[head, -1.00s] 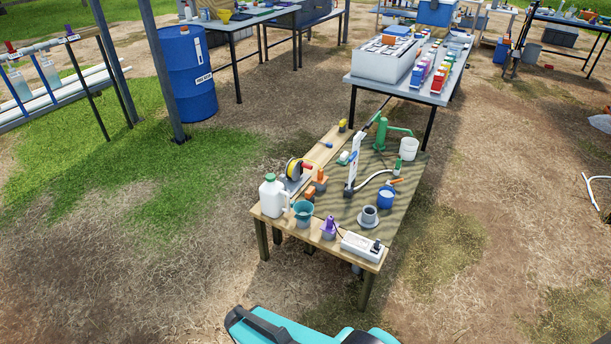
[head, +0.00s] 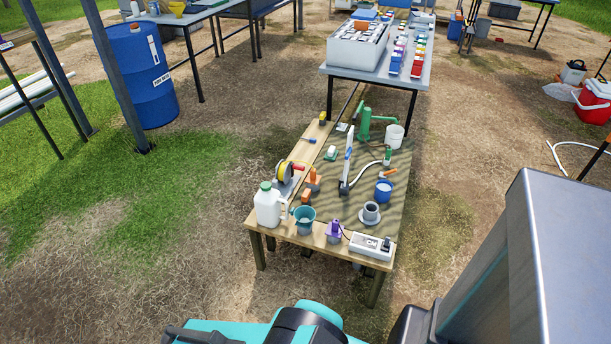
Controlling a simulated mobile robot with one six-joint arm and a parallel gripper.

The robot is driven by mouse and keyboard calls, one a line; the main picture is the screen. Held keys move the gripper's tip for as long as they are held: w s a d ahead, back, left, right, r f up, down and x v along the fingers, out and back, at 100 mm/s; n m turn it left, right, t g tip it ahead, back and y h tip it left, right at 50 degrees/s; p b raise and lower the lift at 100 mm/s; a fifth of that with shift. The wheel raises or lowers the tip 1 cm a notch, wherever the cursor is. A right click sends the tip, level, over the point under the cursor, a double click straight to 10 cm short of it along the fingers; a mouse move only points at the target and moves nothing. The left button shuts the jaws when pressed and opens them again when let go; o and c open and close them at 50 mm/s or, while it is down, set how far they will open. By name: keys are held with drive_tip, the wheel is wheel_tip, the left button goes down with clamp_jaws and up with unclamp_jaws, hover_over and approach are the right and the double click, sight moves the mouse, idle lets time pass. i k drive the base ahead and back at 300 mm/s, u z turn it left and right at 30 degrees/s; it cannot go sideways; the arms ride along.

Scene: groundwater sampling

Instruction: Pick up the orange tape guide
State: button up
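Two small orange pieces are on the wooden table (head: 262,229), just right of the yellow tape reel (head: 285,173). One is an upright orange piece (head: 314,179) on a grey-brown base. The other is a lower orange block (head: 306,196) nearer the front. Either could be the orange tape guide; at this size I cannot tell which. Both appear free of any grip. My gripper is not in view; only teal and dark parts of my own body show along the bottom edge, short of the table.
A white jug (head: 268,207), teal funnel cup (head: 304,219) and purple item (head: 334,230) stand close in front of the orange pieces. A power strip (head: 371,246) lies at the front right. A blue cup (head: 383,190) and green pump (head: 366,126) stand farther back.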

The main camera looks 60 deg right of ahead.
sight(312, 178)
drive_tip(key=z, duration=0.2)
drive_tip(key=i, duration=1.15)
drive_tip(key=z, duration=0.35)
